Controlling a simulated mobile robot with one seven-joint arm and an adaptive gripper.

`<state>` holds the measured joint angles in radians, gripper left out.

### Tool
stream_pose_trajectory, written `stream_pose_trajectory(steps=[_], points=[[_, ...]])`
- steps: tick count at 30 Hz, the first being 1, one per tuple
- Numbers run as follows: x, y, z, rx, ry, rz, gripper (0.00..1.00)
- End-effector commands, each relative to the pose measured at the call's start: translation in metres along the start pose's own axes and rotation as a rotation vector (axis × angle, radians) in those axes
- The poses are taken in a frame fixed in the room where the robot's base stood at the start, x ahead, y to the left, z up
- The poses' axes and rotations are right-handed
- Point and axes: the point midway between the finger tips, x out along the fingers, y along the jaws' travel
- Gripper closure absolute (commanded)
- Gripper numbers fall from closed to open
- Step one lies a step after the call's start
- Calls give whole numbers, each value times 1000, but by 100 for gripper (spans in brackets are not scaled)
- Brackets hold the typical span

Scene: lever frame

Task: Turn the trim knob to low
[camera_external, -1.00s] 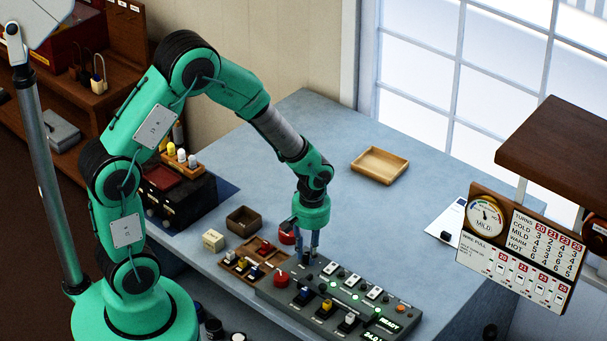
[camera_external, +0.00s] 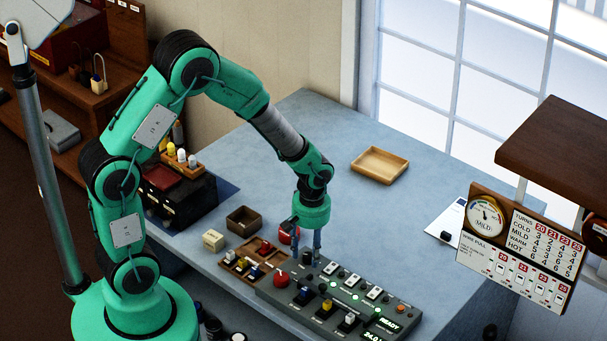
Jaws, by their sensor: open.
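The grey control panel (camera_external: 375,333) lies along the front of the bench, with levers, switches, green lights and a lit READY display (camera_external: 388,323). A black knob (camera_external: 307,258) stands at its back left corner; it may be the trim knob, but no label is readable. My gripper (camera_external: 307,246) is open and points down over this knob, with one finger on each side and its tips near the knob's top. I cannot tell whether a finger touches it. The knob's pointer is too small to read. A red round knob (camera_external: 281,280) sits at the panel's left end.
A wooden tray (camera_external: 244,262) with small levers lies left of the panel, beside a cream block (camera_external: 213,240) and a dark open box (camera_external: 243,220). The bench behind the panel is mostly clear around a shallow wooden tray (camera_external: 379,165).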

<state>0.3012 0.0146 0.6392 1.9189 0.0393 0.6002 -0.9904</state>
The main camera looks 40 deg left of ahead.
Motion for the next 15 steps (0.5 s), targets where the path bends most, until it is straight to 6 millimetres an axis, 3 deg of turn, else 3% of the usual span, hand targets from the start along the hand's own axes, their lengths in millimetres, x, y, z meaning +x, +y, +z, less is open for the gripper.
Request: stream_pose_trajectory(steps=[8,15], points=[[-22,0,0,0,1,2,57],[-60,1,0,0,2,3,57]])
